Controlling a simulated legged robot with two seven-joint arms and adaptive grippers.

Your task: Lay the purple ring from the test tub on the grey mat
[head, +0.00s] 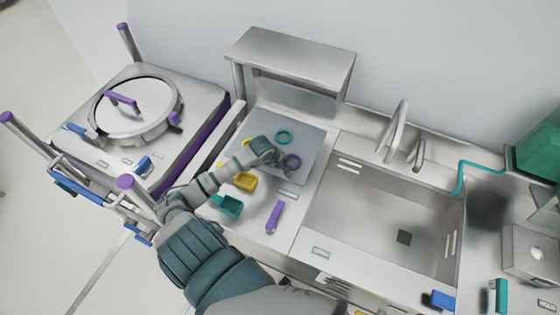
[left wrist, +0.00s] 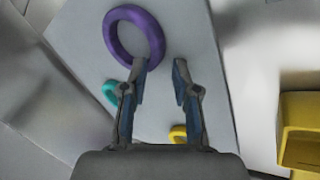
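The purple ring (head: 297,163) lies on the grey mat (head: 307,140), close to the fingertips of my left gripper (head: 281,160). In the left wrist view the purple ring (left wrist: 112,36) appears flat on the mat (left wrist: 190,30). The left gripper (left wrist: 160,68) has its two fingers apart with nothing between them. Its left fingertip overlaps the lower edge of the ring; I cannot tell if they touch. My right gripper is not in view. I cannot tell which container is the test tub.
A teal ring (head: 283,132) and a partly hidden yellow ring (head: 247,142) lie on the mat. A yellow scoop-like container (head: 244,183), a teal one (head: 229,206) and a purple tool (head: 274,217) are in front. A sink (head: 380,215) is at right, a raised shelf (head: 290,58) behind.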

